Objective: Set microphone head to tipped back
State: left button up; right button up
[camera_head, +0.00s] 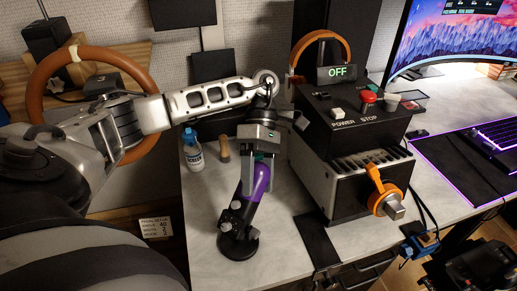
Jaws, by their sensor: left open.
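The microphone stands on the light desk, with a round black base (238,246) and a purple and black head (262,182) leaning up and to the right from the grey knobs of its pivot. My left gripper (258,160) points down from above at the upper end of the head. My right gripper does not show.
A black and grey control box (345,185) with an "OFF" display stands close on the right, an orange handle on its front. A water bottle (194,150) and a wooden peg (224,148) stand to the left. Bare desk lies around the base.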

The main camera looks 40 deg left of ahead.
pick_arm(q)
jog(key=b+v, duration=0.1)
jog(key=v, duration=0.2)
jog(key=shift+f, duration=0.1)
jog(key=p+v, duration=0.5)
jog(key=v, duration=0.8)
jog(key=shift+p, duration=0.4)
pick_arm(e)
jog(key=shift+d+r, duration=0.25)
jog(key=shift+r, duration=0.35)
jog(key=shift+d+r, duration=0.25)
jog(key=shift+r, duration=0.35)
